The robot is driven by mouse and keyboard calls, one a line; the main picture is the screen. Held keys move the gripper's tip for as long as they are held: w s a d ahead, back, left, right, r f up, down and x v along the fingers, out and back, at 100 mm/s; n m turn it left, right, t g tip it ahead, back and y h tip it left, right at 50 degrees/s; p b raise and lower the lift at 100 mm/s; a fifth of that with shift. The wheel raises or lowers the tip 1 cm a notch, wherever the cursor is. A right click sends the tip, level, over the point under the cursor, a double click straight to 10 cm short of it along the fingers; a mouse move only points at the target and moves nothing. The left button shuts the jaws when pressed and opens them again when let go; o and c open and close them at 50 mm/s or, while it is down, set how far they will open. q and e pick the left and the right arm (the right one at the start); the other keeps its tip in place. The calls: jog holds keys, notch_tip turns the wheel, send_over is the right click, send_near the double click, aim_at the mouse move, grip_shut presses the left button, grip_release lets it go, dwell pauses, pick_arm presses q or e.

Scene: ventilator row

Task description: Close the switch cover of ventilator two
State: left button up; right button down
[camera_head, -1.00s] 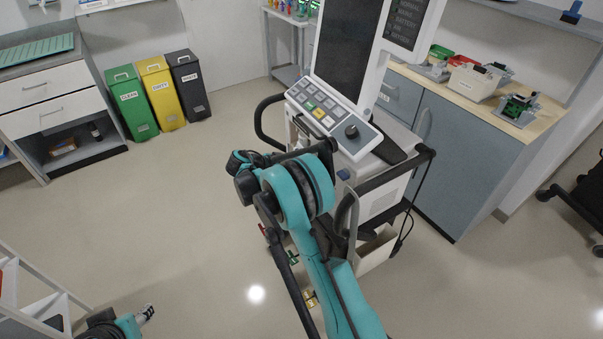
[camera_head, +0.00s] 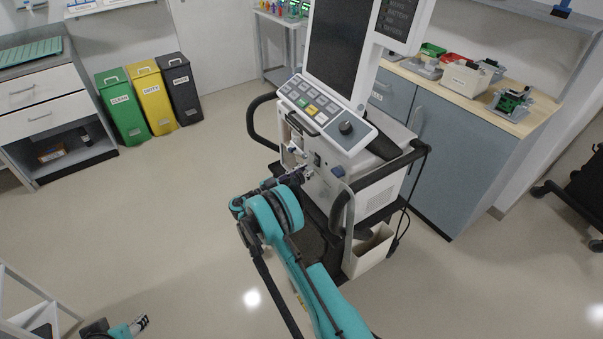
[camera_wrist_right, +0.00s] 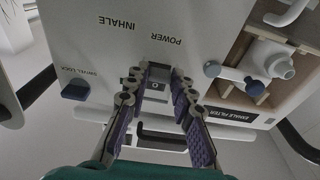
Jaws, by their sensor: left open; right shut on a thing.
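The ventilator (camera_head: 352,182) stands in the middle of the head view, with a button panel (camera_head: 320,111) and a dark screen. My right gripper (camera_head: 307,172) reaches its front below the panel. In the right wrist view, my right gripper (camera_wrist_right: 160,82) has its fingertips at the front face, below the upside-down word POWER. The fingers are around a small dark-framed part (camera_wrist_right: 156,86), which appears to be the switch cover; the fingers hide its edges. No number shows on the ventilator. My left gripper (camera_head: 142,323) is open and empty, low over the floor at bottom left.
A blue swivel lock knob (camera_wrist_right: 76,90) and the exhale filter fitting (camera_wrist_right: 272,62) flank the switch area. Dark rails (camera_head: 385,168) edge the ventilator. Bins (camera_head: 122,108) and a cabinet (camera_head: 455,150) stand behind.

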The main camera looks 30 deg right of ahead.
jog(key=shift+d, duration=0.1)
dwell(0.4)
jog(key=c, duration=1.3)
grip_release()
jog(key=a, duration=0.4)
jog(key=a+f, duration=0.1)
jog(key=a, duration=0.3)
jog(key=a+f, duration=0.1)
jog(key=a, duration=0.2)
jog(key=shift+s+a, duration=0.25)
jog(key=shift+a, duration=0.15)
jog(key=shift+r, duration=0.1)
